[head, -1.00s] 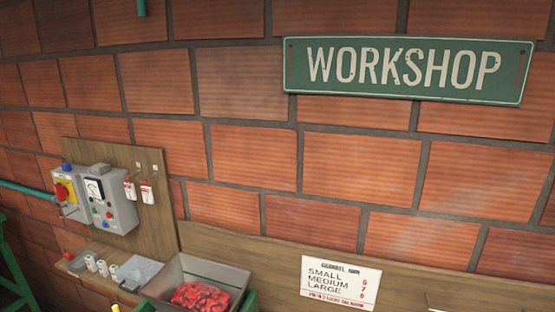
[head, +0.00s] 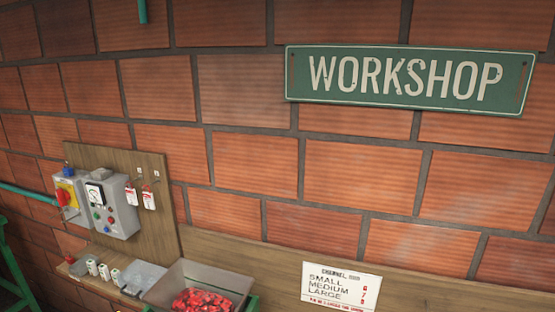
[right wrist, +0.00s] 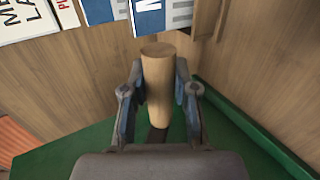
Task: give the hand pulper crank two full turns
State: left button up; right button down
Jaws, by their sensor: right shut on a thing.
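In the right wrist view, my right gripper (right wrist: 160,100) is shut on a light wooden cylindrical handle (right wrist: 157,75), which stands between its two fingers. I take the handle to be the crank's grip; the rest of the crank is mostly hidden behind the gripper. In the head view, a grey hopper (head: 238,275) holding red coffee cherries (head: 203,300) sits at the bottom edge. The crank does not show there. My left gripper is in neither view.
A green surface (right wrist: 75,145) lies below the handle, with wooden panels (right wrist: 255,65) close around it. A grey control box (head: 112,205) hangs on a wooden board. A sign reads WORKSHOP (head: 408,80), and a size chart (head: 341,287) is lower down.

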jog(key=shift+w+r, duration=0.35)
jog(key=shift+r, duration=0.35)
jog(key=r, duration=0.1)
jog(key=w+r+p, duration=0.1)
jog(key=d+r+p, duration=0.1)
jog(key=shift+w+d, duration=0.1)
jog(key=shift+w, duration=0.15)
jog(key=r, duration=0.3)
jog(key=shift+w+r, duration=0.2)
jog(key=shift+r, duration=0.05)
